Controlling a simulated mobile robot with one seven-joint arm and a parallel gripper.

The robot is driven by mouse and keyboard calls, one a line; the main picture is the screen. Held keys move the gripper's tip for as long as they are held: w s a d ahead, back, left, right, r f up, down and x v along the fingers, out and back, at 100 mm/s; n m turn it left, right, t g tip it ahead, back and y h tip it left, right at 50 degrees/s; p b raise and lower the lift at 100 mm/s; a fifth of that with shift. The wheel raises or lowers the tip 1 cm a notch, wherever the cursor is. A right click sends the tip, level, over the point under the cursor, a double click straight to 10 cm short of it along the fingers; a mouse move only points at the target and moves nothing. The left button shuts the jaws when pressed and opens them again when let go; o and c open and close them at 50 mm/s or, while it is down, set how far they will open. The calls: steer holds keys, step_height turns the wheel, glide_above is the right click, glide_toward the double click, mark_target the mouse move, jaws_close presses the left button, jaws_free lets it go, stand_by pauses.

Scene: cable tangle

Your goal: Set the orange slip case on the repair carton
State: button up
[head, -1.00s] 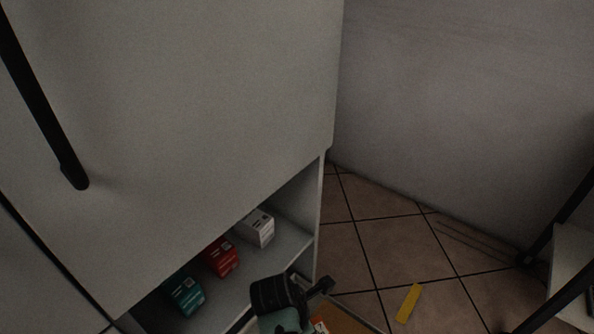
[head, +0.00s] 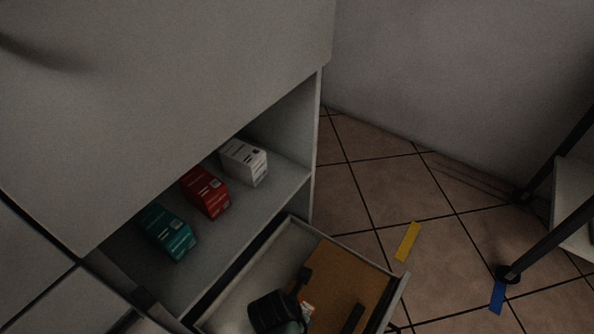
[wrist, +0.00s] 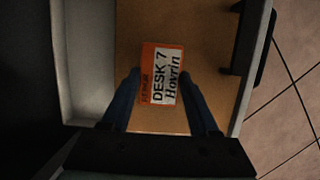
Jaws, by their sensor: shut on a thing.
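My gripper (wrist: 160,82) is shut on the orange slip case (wrist: 163,72), whose edges meet both fingertips. Its white label reads "DESK 7" and "Hovrin", with smaller text on the orange strip. In the head view my dark gripper (head: 280,312) is over an open drawer, and a little of the orange and white case (head: 307,309) shows beside it. A brown, cardboard-like surface (head: 345,275) lies below in the drawer; it also shows in the wrist view (wrist: 210,55). I cannot tell whether it is the repair carton's top, or whether the case touches it.
The pale drawer (head: 390,300) stands out from a grey cabinet. The shelf above holds teal (head: 168,232), red (head: 205,192) and white (head: 243,161) boxes. A yellow strip (head: 407,241) and a blue strip (head: 497,297) lie on the tiled floor. A dark-legged stand (head: 545,240) is at right.

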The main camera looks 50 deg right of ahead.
steer(key=shift+f+b, duration=0.75)
steer(key=shift+f, duration=0.7)
steer(key=shift+f, duration=0.15)
steer(key=o, duration=1.3)
steer(key=shift+o, duration=0.2)
steer(key=p+v, duration=0.7)
steer(key=v, duration=0.5)
steer(key=shift+p, duration=0.35)
